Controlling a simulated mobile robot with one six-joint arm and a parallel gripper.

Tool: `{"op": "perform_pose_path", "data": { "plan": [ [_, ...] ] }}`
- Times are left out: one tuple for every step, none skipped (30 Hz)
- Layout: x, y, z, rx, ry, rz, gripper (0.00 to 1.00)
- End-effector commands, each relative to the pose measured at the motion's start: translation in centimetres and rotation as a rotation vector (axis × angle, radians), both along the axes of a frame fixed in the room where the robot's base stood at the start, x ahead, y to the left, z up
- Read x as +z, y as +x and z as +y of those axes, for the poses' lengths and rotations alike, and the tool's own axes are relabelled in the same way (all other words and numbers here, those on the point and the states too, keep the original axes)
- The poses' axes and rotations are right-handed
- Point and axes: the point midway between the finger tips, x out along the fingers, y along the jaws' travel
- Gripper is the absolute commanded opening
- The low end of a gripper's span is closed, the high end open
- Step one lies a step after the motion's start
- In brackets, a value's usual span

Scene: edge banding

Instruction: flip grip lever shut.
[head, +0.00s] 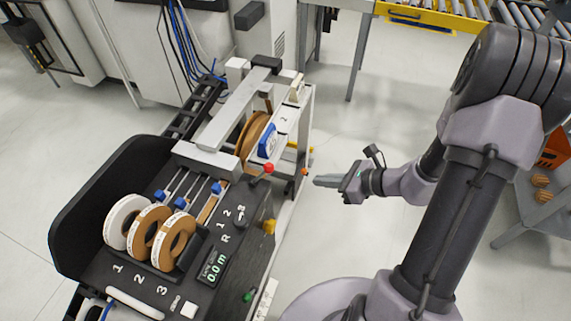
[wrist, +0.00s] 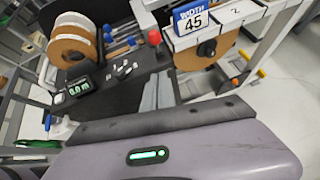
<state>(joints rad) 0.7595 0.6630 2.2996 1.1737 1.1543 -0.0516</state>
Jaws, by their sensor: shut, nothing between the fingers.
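A lever with a red ball knob (head: 268,168) stands at the right edge of the banding machine's black deck; the red knob also shows in the wrist view (wrist: 154,37). I cannot tell from these views whether this lever is open or shut. My gripper (head: 318,181) is shut and empty, to the right of the red knob and apart from it. In the wrist view my gripper's fingers (wrist: 159,91) point toward the machine, with the red knob beyond their tips. A small orange knob (head: 304,172) sits on the machine's side frame near the fingertips.
White and brown tape rolls (head: 149,228) stand on the deck beside blue clamps (head: 181,203). A display (head: 213,268) reads 0.0 m. Floor right of the machine is open.

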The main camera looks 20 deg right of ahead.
Motion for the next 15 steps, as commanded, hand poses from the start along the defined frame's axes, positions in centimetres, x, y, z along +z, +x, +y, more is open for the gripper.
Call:
{"op": "perform_pose_path", "data": {
  "plan": [
    [0.0,0.0,0.0,0.001,0.000,0.000,0.00],
    [0.0,0.0,0.0,0.002,-0.001,-0.001,0.00],
    [0.0,0.0,0.1,0.003,-0.001,0.000,0.00],
    [0.0,0.0,0.1,0.003,-0.002,0.000,0.00],
    [0.0,0.0,0.1,0.003,-0.002,0.000,0.00],
    [-0.1,0.1,0.2,0.004,-0.001,0.000,0.00],
    [-0.3,0.2,0.4,0.006,-0.001,0.000,0.00],
    [-0.5,0.4,0.6,0.007,-0.001,0.000,0.00],
    [-0.8,0.7,0.9,0.008,-0.001,0.000,0.00],
    [-1.1,1.0,1.2,0.008,0.000,-0.001,0.00],
    [-1.5,1.3,1.6,0.009,-0.001,0.000,0.00],
    [-2.1,1.8,2.1,0.010,-0.001,0.000,0.00],
    [-2.5,2.2,2.5,0.010,-0.001,0.000,0.00],
    [-2.9,2.6,2.9,0.011,-0.002,0.001,0.00],
    [-3.3,3.1,3.4,0.011,-0.002,0.000,0.00]
  ]
}}
